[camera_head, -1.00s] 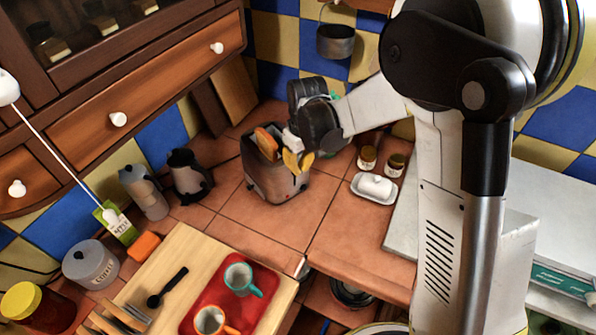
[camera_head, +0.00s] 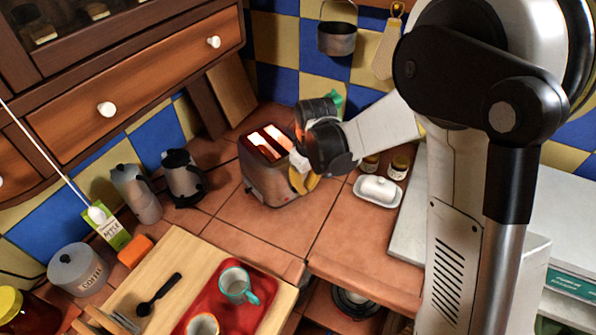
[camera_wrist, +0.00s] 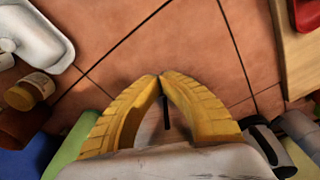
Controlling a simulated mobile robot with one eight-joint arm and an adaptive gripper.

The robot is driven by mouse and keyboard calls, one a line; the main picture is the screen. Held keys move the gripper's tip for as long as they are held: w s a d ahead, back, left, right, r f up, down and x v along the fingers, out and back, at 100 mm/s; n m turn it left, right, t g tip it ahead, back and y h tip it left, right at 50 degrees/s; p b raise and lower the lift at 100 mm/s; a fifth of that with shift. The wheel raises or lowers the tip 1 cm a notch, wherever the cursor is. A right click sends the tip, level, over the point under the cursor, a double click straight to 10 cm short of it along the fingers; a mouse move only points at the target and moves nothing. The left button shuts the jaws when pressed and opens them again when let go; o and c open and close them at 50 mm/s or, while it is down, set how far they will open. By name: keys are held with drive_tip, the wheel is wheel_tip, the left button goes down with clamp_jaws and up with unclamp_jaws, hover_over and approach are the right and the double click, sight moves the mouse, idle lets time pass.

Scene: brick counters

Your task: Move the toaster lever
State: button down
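The toaster (camera_head: 268,185) is a brownish metal box on the tiled counter. Its two top slots glow bright orange-white, and no bread stands above them. My gripper (camera_head: 303,181) is at the toaster's right end, low beside its upper side. In the wrist view the two yellow fingers of my gripper (camera_wrist: 161,79) meet at their tips, with no object clearly held. A small dark strip shows between the fingers; I cannot tell what it is. The lever is not clearly visible, and my gripper hides part of the toaster's right end.
A white butter dish (camera_head: 378,190) and small jars (camera_head: 399,167) stand to the right. A wooden board (camera_head: 230,255) with a red tray (camera_head: 252,308) lies in front. Tiles before the toaster are clear.

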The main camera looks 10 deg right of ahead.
drive_tip(key=shift+s+d, duration=0.1)
drive_tip(key=shift+s, duration=0.1)
drive_tip(key=shift+r, duration=0.1)
wheel_tip(320, 180, up, 12)
drive_tip(key=s, duration=0.1)
drive_tip(key=shift+d, duration=0.35)
idle(0.4)
drive_tip(key=s+d+m+t+b, duration=0.2)
drive_tip(key=s+d+m+t, duration=0.1)
drive_tip(key=s, duration=0.5)
drive_tip(key=s+d+r+m+t+b, duration=0.1)
drive_tip(key=s+d+m+t, duration=0.2)
drive_tip(key=s+d, duration=0.3)
drive_tip(key=s, duration=0.2)
drive_tip(key=shift+s+d+r+h+b, duration=0.15)
drive_tip(key=shift+s+r+h+b, duration=0.15)
drive_tip(key=shift+b, duration=0.05)
